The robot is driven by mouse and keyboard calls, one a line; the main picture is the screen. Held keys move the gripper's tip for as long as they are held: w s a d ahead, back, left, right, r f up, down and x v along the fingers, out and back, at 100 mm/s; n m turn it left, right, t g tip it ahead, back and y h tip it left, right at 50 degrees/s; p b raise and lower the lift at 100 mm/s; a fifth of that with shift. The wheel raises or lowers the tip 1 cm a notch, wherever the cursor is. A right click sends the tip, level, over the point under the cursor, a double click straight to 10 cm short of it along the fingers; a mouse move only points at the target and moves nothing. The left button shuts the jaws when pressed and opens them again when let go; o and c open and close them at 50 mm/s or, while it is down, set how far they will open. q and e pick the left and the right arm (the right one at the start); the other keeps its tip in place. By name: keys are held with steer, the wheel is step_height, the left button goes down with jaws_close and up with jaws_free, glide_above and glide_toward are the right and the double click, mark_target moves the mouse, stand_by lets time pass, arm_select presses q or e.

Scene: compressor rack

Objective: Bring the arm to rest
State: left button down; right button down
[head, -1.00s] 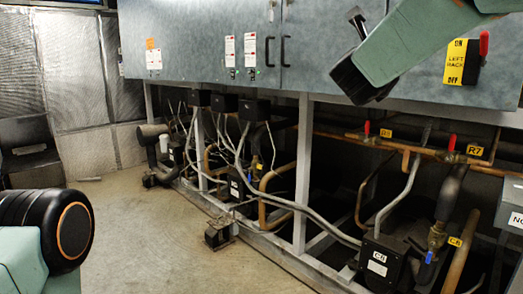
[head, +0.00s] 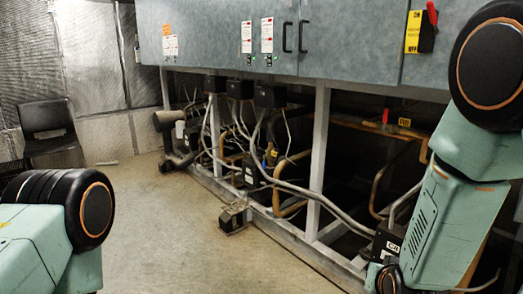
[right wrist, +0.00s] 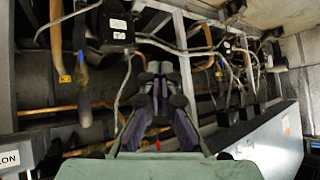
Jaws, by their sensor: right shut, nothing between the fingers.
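My right arm (head: 450,200) stands along the right side of the head view, with a large dark joint at the top and a green link running down. Its gripper does not show in that view. In the right wrist view my right gripper (right wrist: 160,85) has its dark fingers close together, shut and empty, with pipes behind it. My left arm (head: 40,235) shows at the lower left of the head view only as a green link and a dark joint. The left gripper is out of view.
The rack's grey cabinet (head: 350,40) runs across the top, with a red-handled switch by a yellow label (head: 413,32). Metal posts (head: 318,150), pipes and black boxes fill the space below. A small dark box (head: 233,217) stands on the otherwise clear floor (head: 150,230). A dark chair (head: 50,130) stands far left.

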steer(key=s+f+n+g, duration=0.1)
steer(key=s+f+g, duration=0.2)
steer(key=s+f, duration=0.3)
steer(key=s+a+f+n+g+y, duration=0.1)
steer(key=s+f+g, duration=0.2)
steer(key=s, duration=1.4)
steer(key=s+a+f+n+g+y, duration=0.1)
steer(key=s+f+n+g, duration=0.1)
steer(key=s+f, duration=0.8)
steer(key=shift+s+a+f+g, duration=0.15)
steer(key=shift+s+f+g, duration=0.05)
steer(key=shift+s+g, duration=0.6)
steer(key=shift+w, duration=0.1)
